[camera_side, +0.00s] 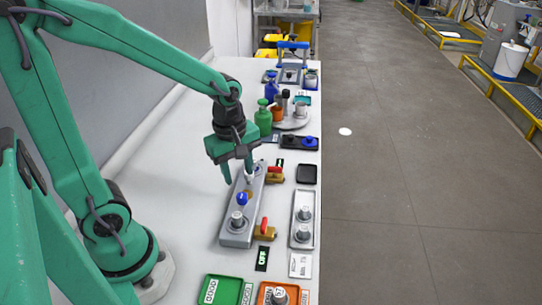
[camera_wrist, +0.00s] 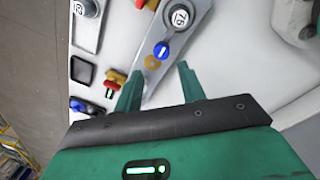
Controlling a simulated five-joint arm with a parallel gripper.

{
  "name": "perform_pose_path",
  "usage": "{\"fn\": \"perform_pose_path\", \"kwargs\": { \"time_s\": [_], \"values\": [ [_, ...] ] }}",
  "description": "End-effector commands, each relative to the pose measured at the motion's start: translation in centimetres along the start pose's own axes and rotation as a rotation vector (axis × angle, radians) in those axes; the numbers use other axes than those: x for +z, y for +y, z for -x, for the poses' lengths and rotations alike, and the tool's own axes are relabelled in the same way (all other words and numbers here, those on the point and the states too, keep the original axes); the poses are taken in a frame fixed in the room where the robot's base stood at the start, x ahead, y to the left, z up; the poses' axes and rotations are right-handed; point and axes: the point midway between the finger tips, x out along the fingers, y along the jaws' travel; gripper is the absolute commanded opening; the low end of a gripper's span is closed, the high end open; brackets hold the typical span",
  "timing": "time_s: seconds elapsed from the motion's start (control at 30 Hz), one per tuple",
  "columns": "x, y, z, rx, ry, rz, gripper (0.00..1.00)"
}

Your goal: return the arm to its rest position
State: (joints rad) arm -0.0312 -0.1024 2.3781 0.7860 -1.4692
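My green gripper (camera_side: 238,175) hangs over the far end of a long grey block (camera_side: 236,235) on the white table. Its two fingers are spread apart, and in the wrist view (camera_wrist: 159,88) I see nothing held between them. The block carries a blue round knob (camera_side: 242,199), which shows just beyond the fingertips in the wrist view (camera_wrist: 161,50). A silver cylinder (camera_side: 238,218) stands on its near end. Two red-handled brass valves (camera_side: 264,231) stick out from its right side. The arm reaches out from its base, elbow raised. Whether the fingertips touch the block, I cannot tell.
A grey plate with silver cylinders (camera_side: 303,229) and a black tray (camera_side: 307,174) lie to the right. A green tray (camera_side: 223,290) and an orange tray (camera_side: 279,294) are at the front. Bottles, including a green one (camera_side: 263,118), stand behind. The table's left side is clear.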

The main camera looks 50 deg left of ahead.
Motion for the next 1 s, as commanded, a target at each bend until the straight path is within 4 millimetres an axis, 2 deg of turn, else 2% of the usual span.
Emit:
{"fn": "perform_pose_path", "kwargs": {
  "time_s": [0.1,0.5,0.8,1.0],
  "values": [
    [0.1,-0.3,1.8,0.05,0.009,-0.162,0.4],
    [0.6,-2.0,6.9,0.191,0.091,-0.727,0.4],
    [1.0,-3.7,10.1,0.273,0.206,-1.142,0.4],
    [1.2,-4.8,11.5,0.302,0.286,-1.365,0.4]
  ]
}}
